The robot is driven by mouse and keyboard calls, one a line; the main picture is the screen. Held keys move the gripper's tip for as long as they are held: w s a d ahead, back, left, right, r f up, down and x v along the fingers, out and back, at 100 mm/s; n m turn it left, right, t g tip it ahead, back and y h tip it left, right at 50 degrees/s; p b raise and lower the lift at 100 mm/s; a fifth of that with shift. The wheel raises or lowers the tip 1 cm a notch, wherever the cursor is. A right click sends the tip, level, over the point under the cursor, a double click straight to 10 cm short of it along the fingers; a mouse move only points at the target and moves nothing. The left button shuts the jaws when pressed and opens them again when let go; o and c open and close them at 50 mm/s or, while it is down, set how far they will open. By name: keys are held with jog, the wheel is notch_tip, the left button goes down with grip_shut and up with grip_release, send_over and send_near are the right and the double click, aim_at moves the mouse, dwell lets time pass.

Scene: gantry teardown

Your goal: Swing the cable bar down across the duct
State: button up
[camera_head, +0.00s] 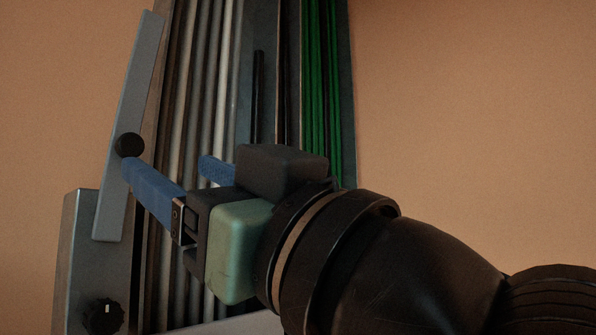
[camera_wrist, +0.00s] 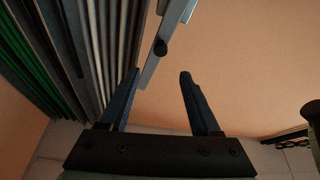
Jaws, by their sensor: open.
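The cable bar (camera_head: 125,110) is a flat grey bar with a round black knob (camera_head: 129,145). It stands nearly upright, leaning slightly right at its top, along the left edge of the duct. In the wrist view the bar (camera_wrist: 152,70) and knob (camera_wrist: 161,47) appear ahead of my fingertips. The duct (camera_head: 244,90) runs upward, holding several grey and green cables; its lower part is hidden by my gripper. My gripper (camera_head: 166,163) has blue fingers, open and empty. In the head view one fingertip overlaps the knob's lower edge; whether it touches is unclear. In the wrist view the knob lies between the finger lines, beyond the tips (camera_wrist: 159,74).
A grey metal box (camera_head: 80,260) with a black dial (camera_head: 103,316) stands at lower left, by the bar's lower end. A thin black rod (camera_head: 258,95) stands within the duct. Plain orange wall (camera_head: 470,120) lies to the right. Tiled floor shows in the wrist view.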

aim_at(132, 145)
jog(key=p+x, duration=0.7)
jog(key=x, duration=0.5)
jog(key=shift+a, duration=0.1)
jog(key=shift+w+a, duration=0.3)
jog(key=shift+a, duration=0.05)
grip_shut()
dwell(0.8)
